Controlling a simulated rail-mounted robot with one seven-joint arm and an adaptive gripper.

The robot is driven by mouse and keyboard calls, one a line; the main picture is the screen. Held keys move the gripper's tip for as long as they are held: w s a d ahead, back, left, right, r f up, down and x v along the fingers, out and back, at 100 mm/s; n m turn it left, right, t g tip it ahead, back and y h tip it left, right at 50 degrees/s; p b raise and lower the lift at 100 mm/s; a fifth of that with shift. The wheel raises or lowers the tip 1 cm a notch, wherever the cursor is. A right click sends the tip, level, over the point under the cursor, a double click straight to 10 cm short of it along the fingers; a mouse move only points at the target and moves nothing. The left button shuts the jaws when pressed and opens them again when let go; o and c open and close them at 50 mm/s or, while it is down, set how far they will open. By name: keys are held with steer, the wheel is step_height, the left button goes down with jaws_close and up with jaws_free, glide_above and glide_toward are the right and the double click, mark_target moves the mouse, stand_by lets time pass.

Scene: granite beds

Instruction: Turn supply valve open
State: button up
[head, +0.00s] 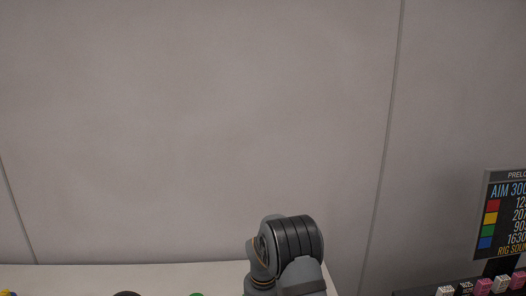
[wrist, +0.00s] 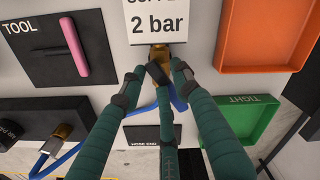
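In the wrist view, a brass valve fitting (wrist: 159,52) sits just below a white sign (wrist: 158,22) reading "2 bar", its upper line cut off. A blue hose (wrist: 178,101) runs beside it. My gripper (wrist: 157,77) has its dark green fingers spread on either side of the fitting. A third dark green finger-like part lies between them, its black tip close below the brass. The fingertips hide much of the valve, so its handle position and any contact are unclear.
A black TOOL panel (wrist: 62,50) with a pink-handled tool (wrist: 74,47) is at upper left. An orange tray (wrist: 266,30) and a green tray (wrist: 243,118) are at right. Another brass fitting (wrist: 62,131) with a blue hose is at lower left. A preload sign (head: 505,215) stands at right.

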steer(key=shift+d, duration=0.1)
stand_by(0.3)
steer(key=shift+r+p, duration=0.6)
steer(key=shift+r, duration=0.55)
steer(key=shift+f, duration=0.1)
steer(key=shift+f+m+b, duration=0.35)
steer(key=shift+m+b, duration=0.25)
steer(key=shift+b, duration=0.4)
steer(key=shift+m+b, duration=0.65)
steer(key=shift+m, duration=0.15)
steer(key=shift+r+m, duration=0.3)
steer(key=shift+r, duration=0.1)
steer(key=shift+f, duration=0.15)
